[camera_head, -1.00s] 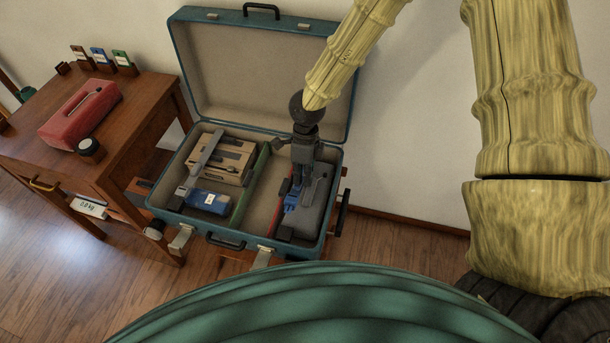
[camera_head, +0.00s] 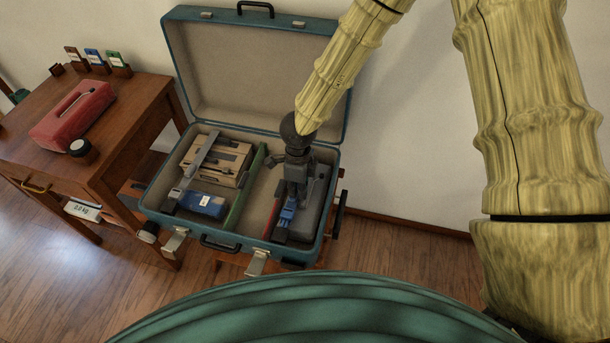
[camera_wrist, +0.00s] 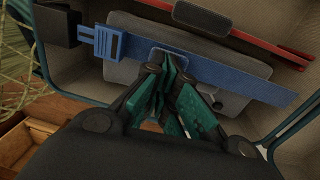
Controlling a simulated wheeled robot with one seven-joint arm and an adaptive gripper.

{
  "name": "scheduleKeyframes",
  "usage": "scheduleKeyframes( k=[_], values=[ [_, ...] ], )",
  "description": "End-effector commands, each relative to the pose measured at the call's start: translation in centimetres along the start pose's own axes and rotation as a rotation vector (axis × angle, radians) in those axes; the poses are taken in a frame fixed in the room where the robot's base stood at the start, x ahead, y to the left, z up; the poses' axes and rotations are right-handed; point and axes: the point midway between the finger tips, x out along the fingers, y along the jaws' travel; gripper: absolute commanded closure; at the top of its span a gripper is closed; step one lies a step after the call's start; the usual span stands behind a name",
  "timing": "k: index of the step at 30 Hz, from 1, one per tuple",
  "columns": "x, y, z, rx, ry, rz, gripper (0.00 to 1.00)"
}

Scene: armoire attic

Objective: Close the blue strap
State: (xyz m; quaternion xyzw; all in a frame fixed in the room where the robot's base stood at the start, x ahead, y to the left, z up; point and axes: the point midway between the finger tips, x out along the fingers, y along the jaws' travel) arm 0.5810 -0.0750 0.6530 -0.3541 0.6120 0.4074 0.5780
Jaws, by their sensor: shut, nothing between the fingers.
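The blue strap (camera_wrist: 230,78) runs across a grey case (camera_wrist: 125,72) in the wrist view. Its blue slotted buckle (camera_wrist: 108,44) lies at the left, near a black block (camera_wrist: 55,28). In the head view, the blue buckle end (camera_head: 287,214) shows in the suitcase's right compartment. My gripper (camera_wrist: 166,62) is shut and empty, with its teal-padded fingers together over the middle of the strap. They hide part of it; I cannot tell whether they touch it. In the head view, my gripper (camera_head: 289,198) is down in the right compartment.
The open teal suitcase (camera_head: 150,196) has its lid raised behind. A wooden table (camera_head: 115,145) stands left.

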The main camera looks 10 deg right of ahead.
Motion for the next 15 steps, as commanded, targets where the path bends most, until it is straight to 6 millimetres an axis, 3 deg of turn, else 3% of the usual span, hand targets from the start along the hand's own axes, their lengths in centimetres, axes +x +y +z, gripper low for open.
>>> scheduleKeyframes(
  k=[8,15],
  values=[
    [0.1,0.3,0.1,-0.002,-0.003,0.005,1.00],
    [-1.5,0.3,-0.2,0.003,-0.003,0.004,1.00]
  ],
)
